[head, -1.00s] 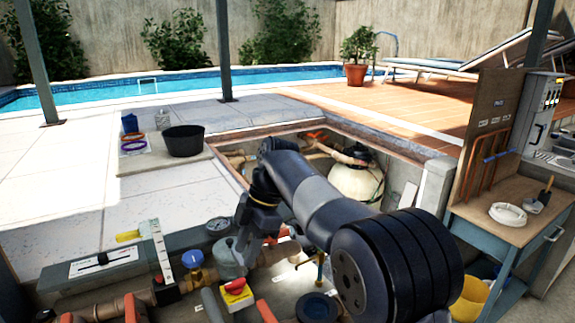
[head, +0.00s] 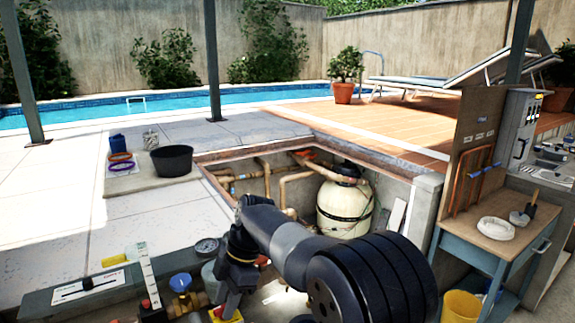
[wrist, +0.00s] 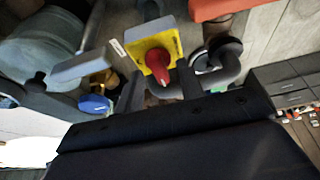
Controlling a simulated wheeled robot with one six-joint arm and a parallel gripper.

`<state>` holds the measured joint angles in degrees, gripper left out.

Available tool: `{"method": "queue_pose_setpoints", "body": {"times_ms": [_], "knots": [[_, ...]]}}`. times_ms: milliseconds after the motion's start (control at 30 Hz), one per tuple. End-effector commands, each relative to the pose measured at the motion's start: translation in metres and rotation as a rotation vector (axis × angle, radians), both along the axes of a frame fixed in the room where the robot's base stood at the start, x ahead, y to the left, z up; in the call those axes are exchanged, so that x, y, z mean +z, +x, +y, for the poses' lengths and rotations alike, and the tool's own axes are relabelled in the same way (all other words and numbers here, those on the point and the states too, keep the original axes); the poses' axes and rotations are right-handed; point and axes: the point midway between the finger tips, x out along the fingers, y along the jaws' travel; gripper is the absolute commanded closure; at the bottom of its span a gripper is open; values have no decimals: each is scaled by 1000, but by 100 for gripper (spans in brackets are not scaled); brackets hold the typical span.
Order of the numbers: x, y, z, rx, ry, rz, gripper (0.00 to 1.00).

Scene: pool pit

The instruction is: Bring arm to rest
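My arm (head: 290,245) reaches from the lower right across the front of the pit, bent down at the wrist. My gripper (head: 228,305) points down at the lower edge of the head view, beside the yellow switch plate (head: 228,317). In the wrist view, my gripper (wrist: 162,88) shows two dark fingers apart with nothing seen held between them. The yellow switch plate (wrist: 158,47) with its red knob (wrist: 158,67) lies beyond the fingertips. I cannot tell whether the fingers touch it.
Pipework with a blue-capped valve (head: 181,283) and a gauge (head: 206,247) lies close left of my gripper. A cream filter tank (head: 342,208) stands in the pit behind my arm. A workbench (head: 498,229) is at right. Open paving (head: 60,230) lies left.

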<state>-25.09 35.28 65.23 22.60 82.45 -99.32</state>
Motion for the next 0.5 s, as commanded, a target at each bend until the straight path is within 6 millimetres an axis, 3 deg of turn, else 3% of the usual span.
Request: {"method": "queue_pose_setpoints", "body": {"times_ms": [167,500], "knots": [[14,4,-5,27,1,-2,64],[76,18,-27,27,0,-2,64]]}}
